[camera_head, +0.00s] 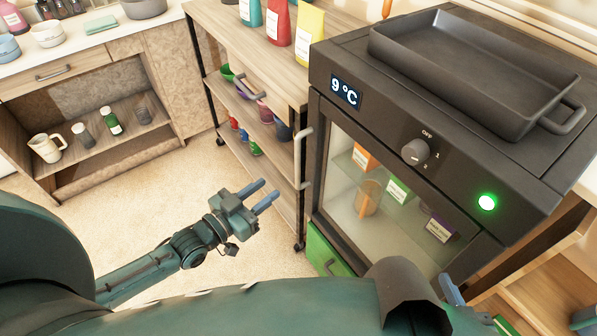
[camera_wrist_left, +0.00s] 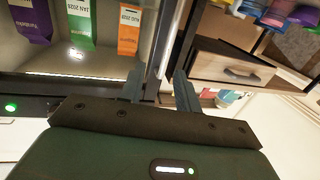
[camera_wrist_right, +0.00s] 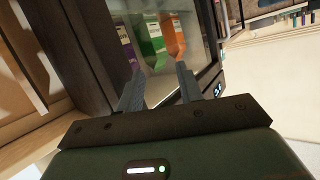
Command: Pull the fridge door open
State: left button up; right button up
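The fridge (camera_head: 320,190) is a dark box with a glass door (camera_head: 345,205) at the right of the head view. The door looks closed. A pale vertical handle (camera_head: 303,160) stands on its left edge. My left gripper (camera_head: 269,189) is open and empty, left of the handle and apart from it. In the left wrist view, my left gripper (camera_wrist_left: 158,66) has its fingers spread before the door's edge. My right gripper (camera_wrist_right: 160,69) is open and empty, facing the glass. In the head view, my own body mostly hides it; one finger (camera_head: 451,289) shows.
A tray (camera_head: 470,65) lies on the fridge top. A knob (camera_head: 415,151), green light (camera_head: 487,202) and 9 °C display (camera_head: 346,91) are on its front. Shelves with a drawer (camera_head: 262,88) stand left of it. The floor (camera_head: 150,200) further left is clear.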

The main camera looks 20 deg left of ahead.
aim_at(298, 156)
pick_arm(q)
jog(key=x, duration=0.4)
jog(key=a+b+x, duration=0.1)
jog(key=x, duration=0.4)
jog(key=b+x, duration=0.1)
jog(key=x, duration=0.3)
jog(key=shift+w+a+r, duration=0.15)
jog(key=shift+w+r, duration=0.2)
jog(key=shift+w, duration=0.25)
jog(key=shift+c, duration=0.4)
grip_shut()
